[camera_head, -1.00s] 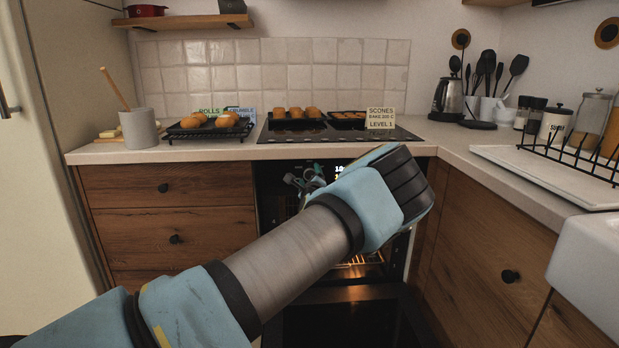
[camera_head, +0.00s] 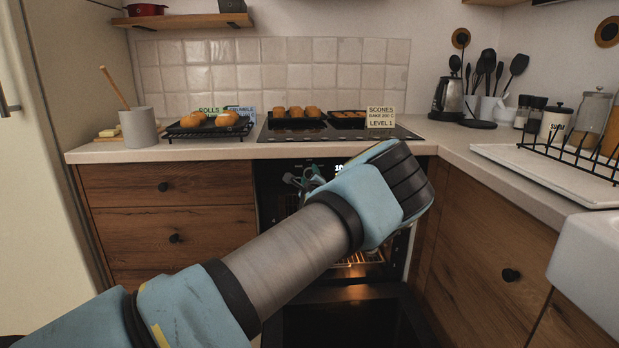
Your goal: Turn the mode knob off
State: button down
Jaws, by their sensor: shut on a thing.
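The oven (camera_head: 357,262) is built in below the hob, with its door (camera_head: 345,318) hanging open and a warm light on inside. My gripper (camera_head: 300,180) is at the left part of the oven's control panel, mostly behind my own forearm and wrist. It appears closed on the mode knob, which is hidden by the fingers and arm. A small piece of the lit display (camera_head: 340,167) shows just above my wrist, too covered to read fully.
A hob (camera_head: 340,130) with dark baking trays and a scones sign (camera_head: 380,117) lies above the oven. Wooden drawers (camera_head: 165,210) flank it on the left, a cabinet (camera_head: 490,240) on the right. The lowered door takes up the floor space in front.

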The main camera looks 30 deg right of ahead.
jog(key=n+b, duration=0.4)
jog(key=n, duration=0.1)
jog(key=shift+f, duration=0.25)
jog(key=n+b, duration=0.4)
jog(key=n, duration=0.2)
jog(key=shift+n, duration=0.3)
jog(key=n+b, duration=0.3)
jog(key=n, duration=0.3)
jog(key=shift+f, duration=0.2)
jog(key=n+b, duration=0.3)
jog(key=n, duration=0.2)
jog(key=shift+d+n, duration=0.1)
jog(key=shift+n, duration=0.3)
jog(key=shift+s, duration=0.1)
jog(key=shift+c, duration=1.3)
grip_release()
jog(key=shift+r, duration=0.1)
